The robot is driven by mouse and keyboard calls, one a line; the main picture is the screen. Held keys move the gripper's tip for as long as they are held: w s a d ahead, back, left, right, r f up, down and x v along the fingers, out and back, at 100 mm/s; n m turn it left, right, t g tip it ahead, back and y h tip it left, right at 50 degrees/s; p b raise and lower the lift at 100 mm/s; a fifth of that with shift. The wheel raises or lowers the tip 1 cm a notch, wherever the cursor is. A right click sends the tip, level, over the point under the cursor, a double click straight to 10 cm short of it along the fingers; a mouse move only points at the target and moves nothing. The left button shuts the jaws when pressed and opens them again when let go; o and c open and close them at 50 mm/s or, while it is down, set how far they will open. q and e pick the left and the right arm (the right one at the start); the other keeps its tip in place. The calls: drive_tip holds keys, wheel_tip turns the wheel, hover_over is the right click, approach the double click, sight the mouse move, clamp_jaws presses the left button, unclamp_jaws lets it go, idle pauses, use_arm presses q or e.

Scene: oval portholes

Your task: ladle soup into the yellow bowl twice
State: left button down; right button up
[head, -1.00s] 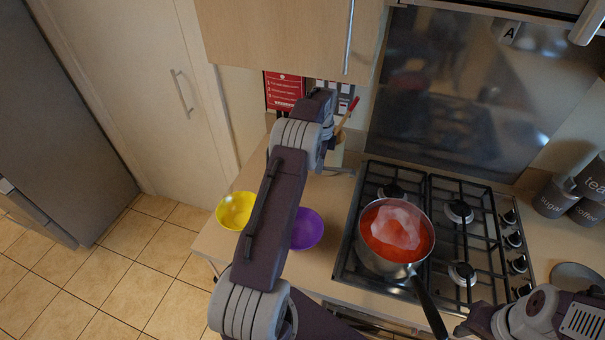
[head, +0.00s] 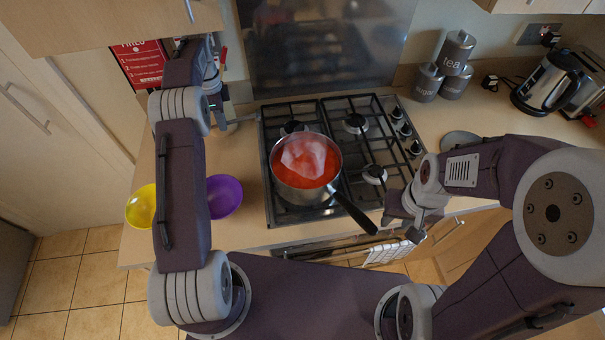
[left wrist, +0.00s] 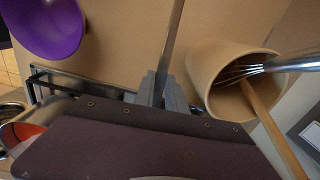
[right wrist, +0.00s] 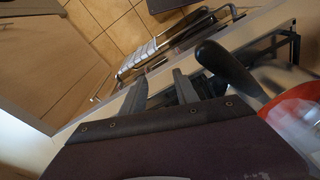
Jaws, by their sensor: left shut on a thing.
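The yellow bowl (head: 141,206) sits at the counter's left end, partly behind my left arm. A steel pot (head: 290,189) of red soup (head: 300,178) stands on the hob, its black handle (head: 355,213) pointing toward me; a pale translucent patch shows over the soup. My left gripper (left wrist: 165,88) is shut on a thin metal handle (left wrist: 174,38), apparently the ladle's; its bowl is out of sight. In the head view that gripper is mostly hidden at the back of the counter. My right gripper (right wrist: 160,88) is open and empty, near the pot handle (right wrist: 225,68).
A purple bowl (head: 224,195) sits between the yellow bowl and the hob (head: 385,135). A beige utensil pot (left wrist: 205,70) with a whisk (left wrist: 270,66) and wooden-handled tool stands beside my left gripper. Canisters (head: 457,45) and a kettle (head: 545,82) are at the back right.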

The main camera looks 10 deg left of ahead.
idle(0.3)
use_arm(q)
drive_tip(key=shift+d+r, duration=0.1)
drive_tip(key=shift+d, duration=0.05)
drive_tip(key=s+d+r+n+p, duration=0.1)
drive_tip(key=s+d+n+p, duration=0.3)
drive_tip(key=s+d+n, duration=1.3)
drive_tip(key=f+m+b, duration=0.1)
drive_tip(key=f+b, duration=0.1)
drive_tip(key=s+a+f+m+b, duration=0.1)
drive_tip(key=b, duration=0.1)
drive_tip(key=a+f+m+b, duration=0.1)
drive_tip(key=f, duration=0.1)
drive_tip(key=shift+s+a+f+b, duration=0.15)
drive_tip(key=shift+s+f+b, duration=0.1)
drive_tip(key=shift+f+b, duration=0.15)
drive_tip(key=shift+r+p, duration=0.35)
